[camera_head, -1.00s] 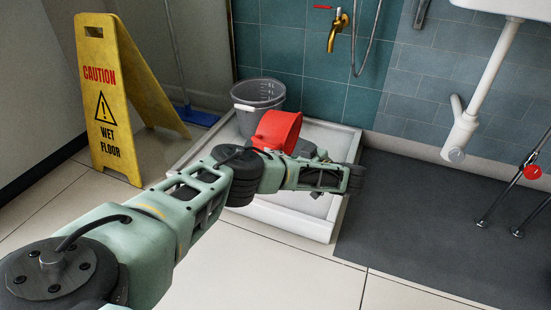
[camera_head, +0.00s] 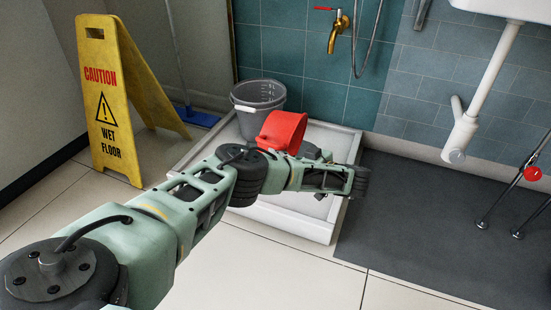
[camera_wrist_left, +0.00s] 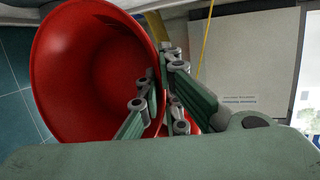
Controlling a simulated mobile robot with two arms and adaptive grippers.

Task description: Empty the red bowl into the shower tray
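The red bowl (camera_head: 283,131) is held tilted over the white shower tray (camera_head: 304,222), its outer side showing in the head view. In the left wrist view its inside (camera_wrist_left: 95,60) faces the camera and looks empty, apart from a darker patch near the top. My left gripper (camera_wrist_left: 165,100) is shut on the bowl's rim, with fingers on both sides of the wall. In the head view the gripper's fingers are mostly hidden behind the bowl and my arm. My right gripper shows in neither view.
A grey bucket (camera_head: 258,107) stands in the tray's back left corner. A brass tap (camera_head: 337,33) and hose are on the tiled wall behind. A yellow wet-floor sign (camera_head: 118,100) stands at left. A dark mat (camera_head: 430,225) lies to the right.

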